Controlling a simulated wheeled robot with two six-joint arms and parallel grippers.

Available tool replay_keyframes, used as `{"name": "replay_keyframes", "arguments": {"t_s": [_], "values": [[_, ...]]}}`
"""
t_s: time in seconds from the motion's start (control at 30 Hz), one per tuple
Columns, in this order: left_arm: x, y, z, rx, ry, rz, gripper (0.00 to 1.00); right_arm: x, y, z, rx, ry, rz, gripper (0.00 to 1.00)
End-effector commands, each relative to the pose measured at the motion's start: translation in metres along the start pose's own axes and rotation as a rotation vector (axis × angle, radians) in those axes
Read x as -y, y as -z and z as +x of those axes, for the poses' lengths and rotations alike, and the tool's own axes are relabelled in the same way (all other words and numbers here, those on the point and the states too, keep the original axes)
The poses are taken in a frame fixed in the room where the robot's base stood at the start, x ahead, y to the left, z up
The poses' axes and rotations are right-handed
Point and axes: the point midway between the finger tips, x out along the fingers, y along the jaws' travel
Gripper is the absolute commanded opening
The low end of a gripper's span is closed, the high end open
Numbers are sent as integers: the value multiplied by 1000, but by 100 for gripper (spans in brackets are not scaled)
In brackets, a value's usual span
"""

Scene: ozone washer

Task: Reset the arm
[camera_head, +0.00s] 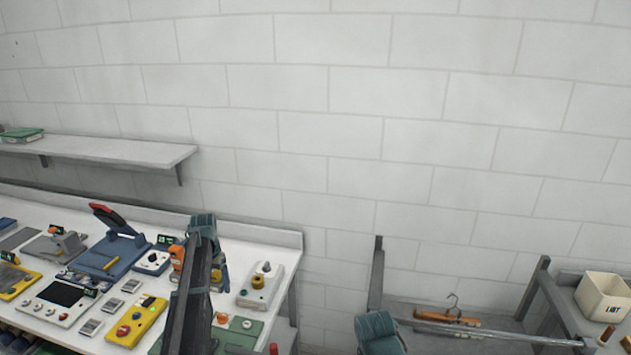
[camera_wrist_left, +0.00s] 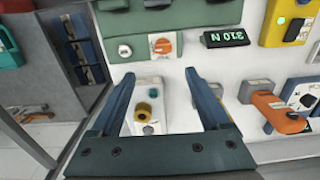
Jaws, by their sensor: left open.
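My left gripper (camera_wrist_left: 160,78) is open and empty in the left wrist view, with its two blue fingers spread apart. A white box with a yellow knob (camera_wrist_left: 146,117) shows between the fingers, and I cannot tell the height of the gripper above it. The same white box (camera_head: 261,284) stands near the right end of the bench in the head view. My left arm (camera_head: 190,305) rises over the bench there and hides part of it. A teal part of my right arm (camera_head: 380,338) shows at the bottom edge; its gripper is out of view.
The white bench (camera_head: 225,258) holds several devices, including a blue press with a raised lever (camera_head: 108,250) and a yellow panel (camera_head: 137,320). A wall shelf (camera_head: 110,150) is above. A hanger rack (camera_head: 470,328) and a white bin (camera_head: 602,297) stand at right.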

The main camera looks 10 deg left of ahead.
Motion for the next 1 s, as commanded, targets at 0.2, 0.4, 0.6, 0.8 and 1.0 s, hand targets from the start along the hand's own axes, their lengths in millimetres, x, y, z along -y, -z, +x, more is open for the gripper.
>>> {"name": "replay_keyframes", "arguments": {"t_s": [0.2, 0.4, 0.6, 0.8, 1.0], "values": [[-111, -56, 0, -20, 6, -15, 80, 0, 0, 0, 0, 0, 0, 50], [-204, -119, -1, -44, 8, -51, 80, 0, 0, 0, 0, 0, 0, 50], [-264, -178, -1, -63, 4, -78, 80, 0, 0, 0, 0, 0, 0, 50], [-311, -198, 35, -40, 21, -5, 80, 3, 2, 36, 0, -1, -3, 50], [-356, -216, 73, 7, 59, 124, 80, 7, 4, 74, 0, -2, -8, 50]]}}
